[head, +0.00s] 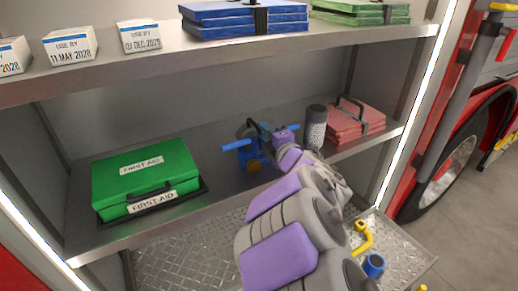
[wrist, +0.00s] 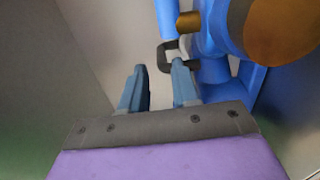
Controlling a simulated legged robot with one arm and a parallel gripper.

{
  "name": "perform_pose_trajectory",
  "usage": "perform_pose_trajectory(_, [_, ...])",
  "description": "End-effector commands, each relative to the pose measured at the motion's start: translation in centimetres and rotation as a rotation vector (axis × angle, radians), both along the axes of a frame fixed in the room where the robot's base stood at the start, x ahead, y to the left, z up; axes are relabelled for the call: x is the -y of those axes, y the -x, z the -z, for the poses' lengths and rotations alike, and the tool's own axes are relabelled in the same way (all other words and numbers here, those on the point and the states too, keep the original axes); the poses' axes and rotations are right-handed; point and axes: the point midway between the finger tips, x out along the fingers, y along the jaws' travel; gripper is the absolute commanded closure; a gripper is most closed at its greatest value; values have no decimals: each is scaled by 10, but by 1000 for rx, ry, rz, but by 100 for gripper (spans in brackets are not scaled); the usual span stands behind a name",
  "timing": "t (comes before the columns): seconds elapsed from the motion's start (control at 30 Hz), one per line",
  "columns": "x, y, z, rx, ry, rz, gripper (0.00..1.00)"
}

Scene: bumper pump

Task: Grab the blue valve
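The blue valve (head: 247,148) stands on the middle shelf, with blue arms sticking out and a brass-coloured cap low on its front. My gripper (head: 262,130) reaches in from the right, close to the valve, and partly hides it in the head view. In the wrist view, the valve (wrist: 212,45) fills the upper right, with a large brass end and a dark bracket-like loop. My gripper (wrist: 160,82) shows there with its two fingers apart and nothing between them. The fingertips are just short of the loop. I cannot tell whether they touch the valve.
A green first aid case (head: 147,178) lies on the same shelf to the left. A grey cylinder (head: 314,128) and red folded packs (head: 355,122) are to the right. The upper shelf (head: 150,66) overhangs. A lower tray (head: 405,240) holds yellow and blue fittings.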

Motion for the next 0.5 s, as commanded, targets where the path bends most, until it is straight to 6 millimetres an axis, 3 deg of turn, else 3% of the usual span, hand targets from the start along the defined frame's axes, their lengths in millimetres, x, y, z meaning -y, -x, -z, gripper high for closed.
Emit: perform_pose_trajectory(0.5, [-28, -38, 6, -1, -1, -2, 70])
